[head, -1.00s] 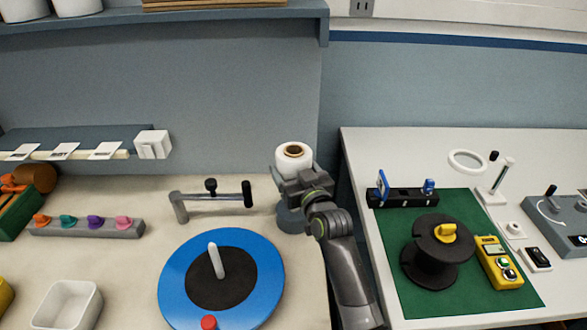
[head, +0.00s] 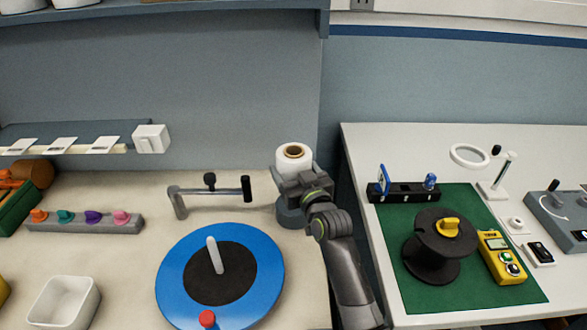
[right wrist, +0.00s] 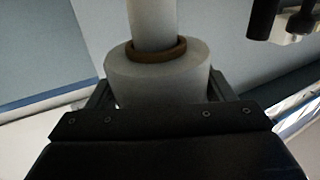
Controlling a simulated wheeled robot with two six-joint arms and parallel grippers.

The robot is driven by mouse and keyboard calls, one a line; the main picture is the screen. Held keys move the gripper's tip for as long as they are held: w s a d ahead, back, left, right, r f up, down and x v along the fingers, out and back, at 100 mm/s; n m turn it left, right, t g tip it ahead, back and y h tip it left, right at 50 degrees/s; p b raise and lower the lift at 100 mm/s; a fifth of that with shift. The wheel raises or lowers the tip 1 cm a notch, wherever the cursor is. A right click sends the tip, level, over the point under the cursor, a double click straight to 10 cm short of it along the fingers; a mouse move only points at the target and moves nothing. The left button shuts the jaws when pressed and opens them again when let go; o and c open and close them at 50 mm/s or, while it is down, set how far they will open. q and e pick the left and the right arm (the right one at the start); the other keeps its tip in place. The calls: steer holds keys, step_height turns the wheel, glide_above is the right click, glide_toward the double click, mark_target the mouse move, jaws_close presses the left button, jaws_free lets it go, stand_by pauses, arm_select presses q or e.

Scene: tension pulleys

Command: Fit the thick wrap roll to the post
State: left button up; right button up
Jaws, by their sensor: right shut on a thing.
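A thick white wrap roll (head: 293,161) with a brown core stands upright in my right gripper (head: 297,176), in the middle of the head view. The gripper is shut on the roll's sides. A grey-blue round base (head: 291,215) shows under it, partly behind the gripper. In the right wrist view the roll (right wrist: 157,80) sits between the fingers (right wrist: 157,95). A pale post (right wrist: 152,22) meets the brown core ring (right wrist: 158,54) and appears to run into it. How deep the post sits is hidden. My left gripper is not in view.
A grey bracket with a black handle (head: 246,188) stands just left of the roll. A blue turntable (head: 262,272) with a pale peg (head: 214,255) lies in front. At right, a black spool (head: 432,263) stands on a green mat (head: 400,290). The bench between turntable and tray is clear.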

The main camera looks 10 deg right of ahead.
steer(key=shift+f+b, duration=0.3)
steer(key=shift+f, duration=0.1)
steer(key=shift+f, duration=0.15)
stand_by(0.6)
steer(key=shift+f+b, duration=1.15)
steer(key=shift+f, duration=0.25)
steer(key=shift+f, duration=0.15)
steer(key=shift+f+b, duration=0.9)
steer(key=shift+s+f, duration=0.1)
steer(key=shift+f, duration=0.15)
stand_by(0.3)
